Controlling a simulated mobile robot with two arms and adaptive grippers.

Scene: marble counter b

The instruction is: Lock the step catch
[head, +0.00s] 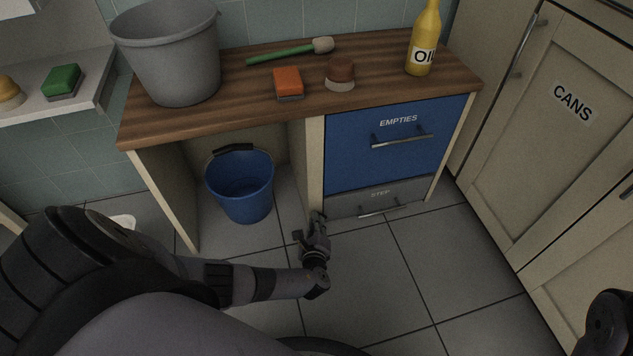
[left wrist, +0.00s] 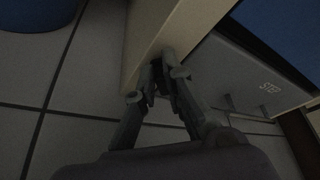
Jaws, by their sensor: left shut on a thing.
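The grey step drawer (head: 375,196), marked STEP, is at the bottom of the cabinet and looks shut, with a bar handle (head: 378,211) on its front. It also shows in the left wrist view (left wrist: 245,75), turned sideways. My left gripper (head: 317,217) is low at the drawer's left side, in front of the cream upright panel (head: 315,160). In the left wrist view its fingers (left wrist: 164,78) close on a small dark part at the panel's edge, the step catch. The fingers mostly hide the catch, so its position cannot be told. My right gripper is not in view.
The blue EMPTIES drawer (head: 385,150) is above the step drawer. A blue bucket (head: 240,187) stands under the counter to the left. The cream CANS cupboard (head: 553,130) is at the right. The tiled floor in front of the step is clear.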

